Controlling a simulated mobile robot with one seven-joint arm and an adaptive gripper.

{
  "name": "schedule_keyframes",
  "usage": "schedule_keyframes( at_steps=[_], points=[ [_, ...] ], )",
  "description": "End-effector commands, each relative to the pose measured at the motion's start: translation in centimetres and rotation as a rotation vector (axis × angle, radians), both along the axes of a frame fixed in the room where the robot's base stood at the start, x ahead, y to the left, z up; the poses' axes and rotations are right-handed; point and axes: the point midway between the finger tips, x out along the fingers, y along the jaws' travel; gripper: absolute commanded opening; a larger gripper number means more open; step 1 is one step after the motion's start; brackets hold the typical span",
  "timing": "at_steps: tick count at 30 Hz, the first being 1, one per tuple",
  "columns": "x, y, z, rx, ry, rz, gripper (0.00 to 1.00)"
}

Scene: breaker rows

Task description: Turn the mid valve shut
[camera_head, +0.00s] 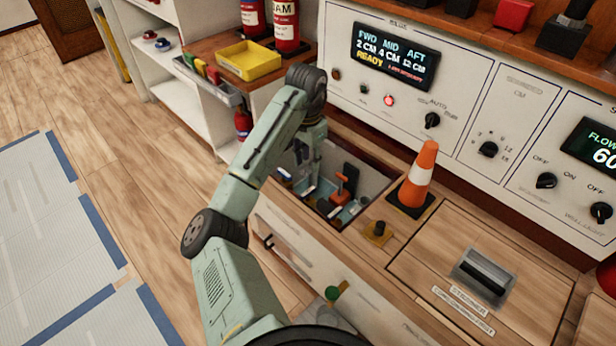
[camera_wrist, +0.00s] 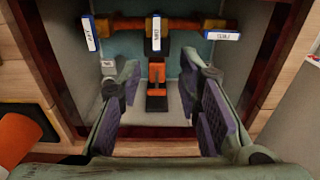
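In the wrist view, three blue-edged white tags or handles sit along an orange pipe (camera_wrist: 185,24) in a recessed bay. The middle one, taken as the mid valve (camera_wrist: 156,33), points along the picture's vertical, across the pipe. The left one (camera_wrist: 89,33) is also roughly vertical; the right one (camera_wrist: 222,35) lies horizontal, along the pipe. Their small lettering is hard to read. My gripper (camera_wrist: 161,80) is open and empty, its two dark-padded fingers spread either side of the centre line, short of the mid valve in the picture. In the head view my arm partly hides the bay.
An orange and black upright part (camera_wrist: 156,85) stands between my fingers in the wrist view. The bay's wooden rim (camera_wrist: 288,60) surrounds the space closely. In the head view an orange cone (camera_head: 419,175) stands beside the opening, and a display (camera_head: 392,58) reads READY.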

Motion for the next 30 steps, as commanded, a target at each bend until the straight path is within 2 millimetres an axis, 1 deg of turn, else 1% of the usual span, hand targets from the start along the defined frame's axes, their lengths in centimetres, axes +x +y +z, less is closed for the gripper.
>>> schedule_keyframes(
  at_steps=[2, 5, 15, 18, 21, 24, 30],
  points=[
    [-0.6, 0.2, -0.7, 0.02, 0.04, -0.008, 0.32],
    [-0.8, 0.2, -1.9, 0.022, 0.047, -0.009, 0.32],
    [-0.8, 0.2, -8.2, 0.02, 0.043, -0.007, 0.32],
    [-0.7, 0.2, -9.6, 0.02, 0.042, -0.008, 0.32],
    [-0.7, 0.2, -10.6, 0.021, 0.041, -0.008, 0.32],
    [-0.7, 0.1, -11.2, 0.02, 0.04, -0.008, 0.32],
    [-0.7, 0.1, -11.4, 0.02, 0.04, -0.008, 0.32]
  ],
)
